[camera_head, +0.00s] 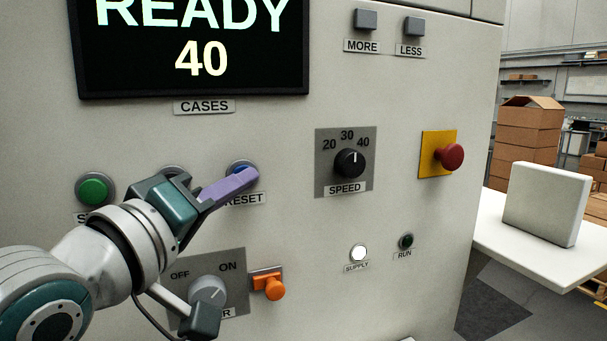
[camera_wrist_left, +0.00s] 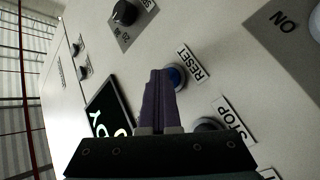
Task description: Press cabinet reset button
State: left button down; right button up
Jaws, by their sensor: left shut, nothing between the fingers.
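The blue reset button (camera_head: 238,166) sits in a pale ring on the cabinet face (camera_head: 400,90), above its RESET label (camera_head: 245,199). My left gripper (camera_head: 247,178) is shut, with nothing between its purple fingers, and its tips overlap the lower part of the button. In the left wrist view the tips of my left gripper (camera_wrist_left: 159,74) lie right beside the blue reset button (camera_wrist_left: 178,76) and cover one side of it. I cannot tell whether they touch it. My right gripper is not in view.
A display (camera_head: 190,45) reads READY 40. A green button (camera_head: 94,190), speed knob (camera_head: 349,163), red mushroom button (camera_head: 449,156), power knob (camera_head: 207,291) and orange latch (camera_head: 273,287) surround the arm. The stop button is mostly hidden behind my gripper. A white table (camera_head: 540,245) stands at right.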

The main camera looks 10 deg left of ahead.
pick_arm(q)
jog(key=shift+s+d+p, duration=0.35)
jog(key=shift+s, duration=0.25)
jog(key=shift+s+d+p, duration=0.6)
jog(key=shift+s+d, duration=0.15)
jog(key=shift+s, duration=0.3)
jog(key=shift+s+d+p, duration=0.6)
jog(key=shift+s+d, duration=0.1)
jog(key=shift+s, duration=0.3)
